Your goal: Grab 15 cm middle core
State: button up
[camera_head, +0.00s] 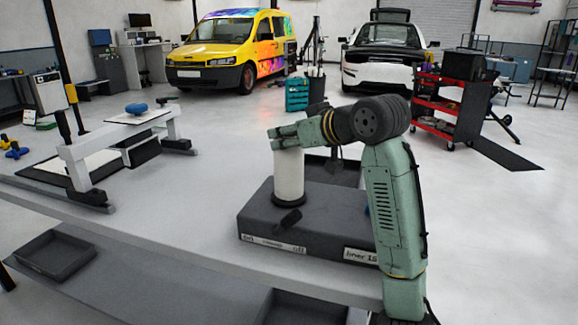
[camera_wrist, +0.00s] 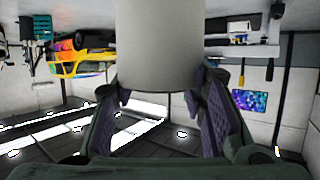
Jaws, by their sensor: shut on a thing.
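A white upright cylinder (camera_head: 289,178), which looks like the core, is on the dark grey holder block (camera_head: 262,222) in the head view. A dark ring shows around its foot. My gripper (camera_head: 284,138) reaches in from the right and is shut on the cylinder near its top. In the wrist view the pale cylinder (camera_wrist: 172,40) lies between the two purple-padded fingers of my gripper (camera_wrist: 158,98). I cannot tell whether it is lifted off the block. The labels on the block's front are only partly readable; one seems to say "liner 15".
A white stand (camera_head: 80,165) with a blue object (camera_head: 136,108) is on the table's left. An empty dark tray (camera_head: 55,256) is on the lower shelf. Table surface left of the block is clear.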

grip_shut()
